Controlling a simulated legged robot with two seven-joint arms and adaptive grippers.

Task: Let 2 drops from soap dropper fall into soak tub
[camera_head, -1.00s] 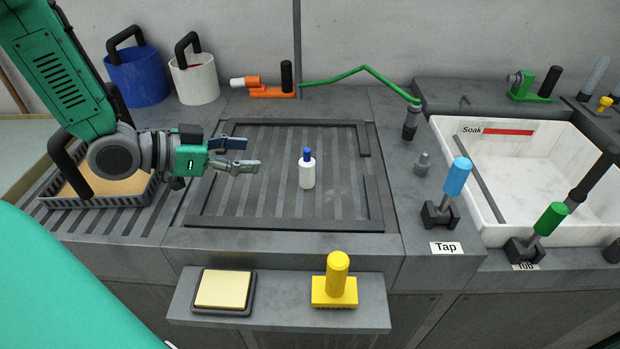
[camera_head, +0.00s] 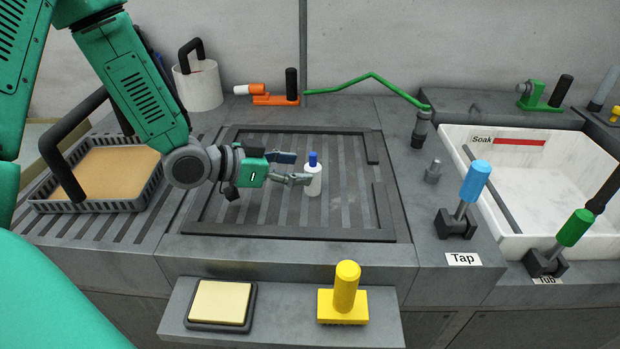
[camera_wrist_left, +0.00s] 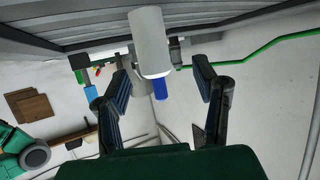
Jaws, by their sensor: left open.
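The soap dropper (camera_head: 314,181) is a small white bottle with a blue top. It stands upright on the ribbed drain board in the middle of the counter. My left gripper (camera_head: 296,168) is open, its fingertips at the bottle's left side. In the left wrist view the bottle (camera_wrist_left: 149,42) shows upside down, ahead of and between the two open fingers (camera_wrist_left: 160,82); I cannot tell whether they touch it. The soak tub (camera_head: 535,185) is the white basin at the right, with a "Soak" label and red strip. My right gripper is not in view.
A green spout pipe (camera_head: 370,76) runs along the back. A yellow brush (camera_head: 344,293) and a sponge tray (camera_head: 247,325) sit on the front shelf.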

